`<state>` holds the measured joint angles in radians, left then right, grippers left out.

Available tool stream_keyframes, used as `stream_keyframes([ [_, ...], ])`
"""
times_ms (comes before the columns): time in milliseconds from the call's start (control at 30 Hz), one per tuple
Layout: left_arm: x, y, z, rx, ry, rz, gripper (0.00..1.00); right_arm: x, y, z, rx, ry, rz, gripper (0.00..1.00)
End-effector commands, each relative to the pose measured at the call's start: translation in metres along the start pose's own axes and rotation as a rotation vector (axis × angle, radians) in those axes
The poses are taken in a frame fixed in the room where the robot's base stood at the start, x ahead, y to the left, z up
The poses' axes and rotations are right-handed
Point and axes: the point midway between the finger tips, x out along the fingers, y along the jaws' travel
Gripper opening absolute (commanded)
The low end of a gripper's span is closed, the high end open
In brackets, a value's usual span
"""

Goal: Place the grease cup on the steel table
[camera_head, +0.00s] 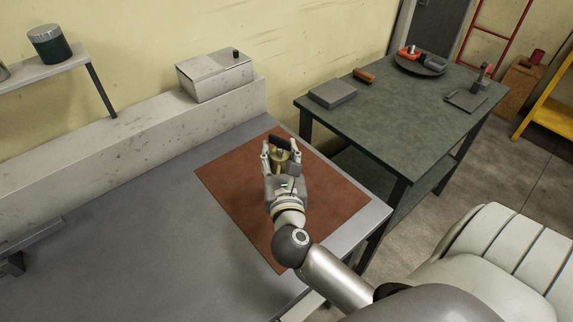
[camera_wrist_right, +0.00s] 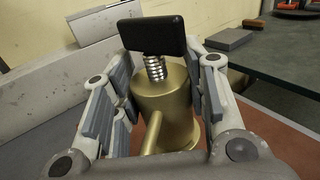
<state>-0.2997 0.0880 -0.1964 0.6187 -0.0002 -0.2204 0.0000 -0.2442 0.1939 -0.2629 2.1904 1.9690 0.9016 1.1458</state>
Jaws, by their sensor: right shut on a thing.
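The grease cup (camera_head: 280,160) is a brass cylinder with a black crossbar on a threaded stem and a short side pipe. It stands upright between the fingers of my right gripper (camera_head: 281,152), which is shut on it. In the right wrist view the cup (camera_wrist_right: 163,98) fills the middle, with a grey-padded finger on each side. Cup and gripper are over the red-brown mat (camera_head: 225,185) on the grey metal table (camera_head: 140,240). I cannot tell whether the cup's base touches the mat. My left gripper is not in view.
A grey box (camera_head: 214,76) stands on the back ledge. The grey table left of the mat is mostly clear.

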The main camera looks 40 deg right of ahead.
Motion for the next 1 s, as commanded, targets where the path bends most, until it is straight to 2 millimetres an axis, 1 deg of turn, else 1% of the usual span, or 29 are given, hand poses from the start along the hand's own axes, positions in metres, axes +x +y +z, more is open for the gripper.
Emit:
stream_keyframes([
  [33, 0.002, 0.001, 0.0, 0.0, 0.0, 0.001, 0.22, 0.008, -0.003, -0.013, -0.007, 0.0, 0.0, 0.05],
  [100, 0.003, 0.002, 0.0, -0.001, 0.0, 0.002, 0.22, 0.017, -0.007, -0.025, -0.006, -0.001, 0.001, 0.05],
  [200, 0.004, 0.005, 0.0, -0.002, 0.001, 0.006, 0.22, 0.027, -0.012, -0.037, -0.004, -0.002, 0.0, 0.05],
  [367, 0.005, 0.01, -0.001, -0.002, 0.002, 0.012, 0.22, 0.034, -0.015, -0.047, 0.0, -0.002, 0.001, 0.05],
  [467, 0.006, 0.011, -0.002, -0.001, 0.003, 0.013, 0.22, 0.041, -0.018, -0.056, -0.003, -0.001, 0.001, 0.05],
  [633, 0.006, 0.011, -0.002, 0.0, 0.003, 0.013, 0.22, 0.041, -0.019, -0.081, -0.004, 0.0, 0.001, 0.05],
  [733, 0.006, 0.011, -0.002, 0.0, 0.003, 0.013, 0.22, 0.041, -0.018, -0.086, -0.001, -0.002, 0.002, 0.05],
  [1000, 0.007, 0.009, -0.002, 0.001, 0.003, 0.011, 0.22, 0.041, -0.018, -0.088, 0.001, -0.001, 0.001, 0.05],
])
